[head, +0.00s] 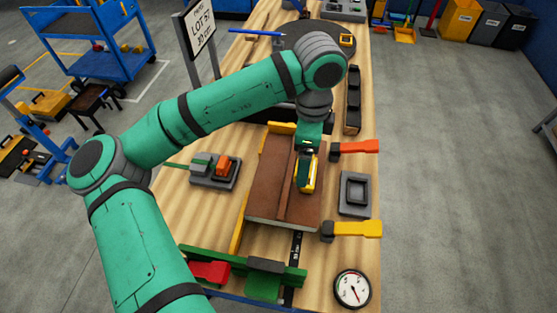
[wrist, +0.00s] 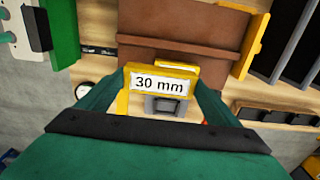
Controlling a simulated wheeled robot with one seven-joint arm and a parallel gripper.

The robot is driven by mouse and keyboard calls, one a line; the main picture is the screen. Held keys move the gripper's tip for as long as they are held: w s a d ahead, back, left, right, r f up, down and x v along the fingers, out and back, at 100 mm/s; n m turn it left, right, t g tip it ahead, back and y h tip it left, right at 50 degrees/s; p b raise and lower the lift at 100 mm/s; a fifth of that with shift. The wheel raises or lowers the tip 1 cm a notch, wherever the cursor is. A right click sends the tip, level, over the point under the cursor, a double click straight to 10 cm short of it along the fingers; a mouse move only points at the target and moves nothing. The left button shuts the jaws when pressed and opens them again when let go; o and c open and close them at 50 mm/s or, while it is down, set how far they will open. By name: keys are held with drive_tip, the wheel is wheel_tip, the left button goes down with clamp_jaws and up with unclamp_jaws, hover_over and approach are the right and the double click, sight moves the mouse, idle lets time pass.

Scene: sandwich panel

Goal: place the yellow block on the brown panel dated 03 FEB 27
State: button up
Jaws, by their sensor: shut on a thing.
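My gripper (head: 307,165) is shut on a yellow block (head: 309,183), over the right part of a brown panel (head: 270,185). In the wrist view my gripper (wrist: 162,88) holds the yellow block (wrist: 160,84), whose white label reads "30 mm". The brown panel (wrist: 185,30) fills the top of that view. I cannot tell whether the block touches the panel. No date is readable on the panel. A sign (head: 202,28) at the back left shows "LOT 57" and a line that seems to begin with 30.
The panel lies on a wooden bench (head: 205,215). An orange-handled clamp (head: 360,146) and a yellow-handled clamp (head: 356,229) stand to its right, near a grey square tray (head: 356,194). A dial gauge (head: 352,289) lies at the front. A red-handled clamp (head: 210,271) is front left.

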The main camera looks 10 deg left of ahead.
sight(270, 171)
drive_tip(key=w+a+f, duration=0.1)
drive_tip(key=a+f, duration=0.1)
drive_tip(key=w+a+f, duration=0.1)
drive_tip(key=a+f, duration=0.1)
drive_tip(key=a, duration=0.1)
drive_tip(key=w+a+f, duration=0.1)
drive_tip(key=a+f, duration=0.1)
drive_tip(key=a, duration=0.1)
drive_tip(key=shift+w+a+f, duration=0.1)
drive_tip(key=shift+a+f, duration=0.1)
drive_tip(key=shift+a, duration=0.05)
drive_tip(key=shift+w+a+f, duration=0.25)
drive_tip(key=shift+a+f, duration=0.05)
drive_tip(key=shift+f, duration=0.2)
drive_tip(key=shift+w+a+f, duration=0.2)
drive_tip(key=shift+a+f, duration=0.1)
drive_tip(key=shift+f, duration=0.15)
drive_tip(key=shift+a+f, duration=0.15)
drive_tip(key=shift+f, duration=1.5)
drive_tip(key=o, duration=0.8)
drive_tip(key=shift+f, duration=0.15)
drive_tip(key=shift+o, duration=1)
wheel_tip(270, 171, up, 12)
drive_tip(key=shift+r, duration=0.2)
